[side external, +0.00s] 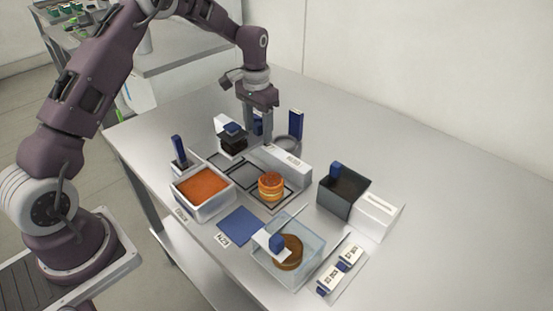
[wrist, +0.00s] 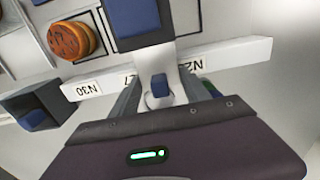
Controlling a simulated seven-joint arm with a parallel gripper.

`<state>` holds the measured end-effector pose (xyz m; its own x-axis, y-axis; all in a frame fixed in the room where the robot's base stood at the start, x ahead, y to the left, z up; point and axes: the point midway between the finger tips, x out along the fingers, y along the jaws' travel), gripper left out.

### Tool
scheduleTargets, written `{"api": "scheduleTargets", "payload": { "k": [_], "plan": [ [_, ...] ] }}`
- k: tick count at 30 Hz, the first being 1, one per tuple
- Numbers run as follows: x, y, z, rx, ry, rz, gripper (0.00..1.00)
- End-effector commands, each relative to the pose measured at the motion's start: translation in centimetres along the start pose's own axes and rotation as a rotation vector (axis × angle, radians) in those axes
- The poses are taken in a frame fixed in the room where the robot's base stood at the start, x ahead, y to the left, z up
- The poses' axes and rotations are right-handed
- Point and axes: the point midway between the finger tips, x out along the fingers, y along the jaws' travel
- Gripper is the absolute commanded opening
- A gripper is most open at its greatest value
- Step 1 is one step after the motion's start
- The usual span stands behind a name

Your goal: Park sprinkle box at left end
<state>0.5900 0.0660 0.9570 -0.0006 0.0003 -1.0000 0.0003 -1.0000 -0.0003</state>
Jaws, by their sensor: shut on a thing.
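My gripper (side external: 258,130) is upright over the far side of the work area, beside the long white block. It is shut on a blue-handled thing (side external: 258,123). In the wrist view a blue knob (wrist: 160,86) shows on a white part between the fingers; the rest of it is mostly hidden. No box is legibly marked as the sprinkle box. A dark open box (side external: 351,185) with a blue handle stands right of centre; it also shows in the wrist view (wrist: 30,108). A white box (side external: 203,213) with orange filling stands at the left.
A long white labelled block (side external: 287,166) stands near the gripper, with a filled round (side external: 271,187) on a dark-outlined mat in front. A clear tray (side external: 265,268), blue mat (side external: 240,225) and white box (side external: 378,213) stand nearer. The far right tabletop is clear.

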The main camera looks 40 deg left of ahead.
Motion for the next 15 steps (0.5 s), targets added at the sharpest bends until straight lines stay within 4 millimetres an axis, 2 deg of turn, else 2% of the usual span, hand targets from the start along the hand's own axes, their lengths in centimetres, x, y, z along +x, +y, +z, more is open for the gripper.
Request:
{"api": "scheduleTargets", "payload": {
  "k": [15],
  "plan": [
    [0.0,-4.8,0.0,-0.003,0.002,0.000,0.32]
  ]
}}
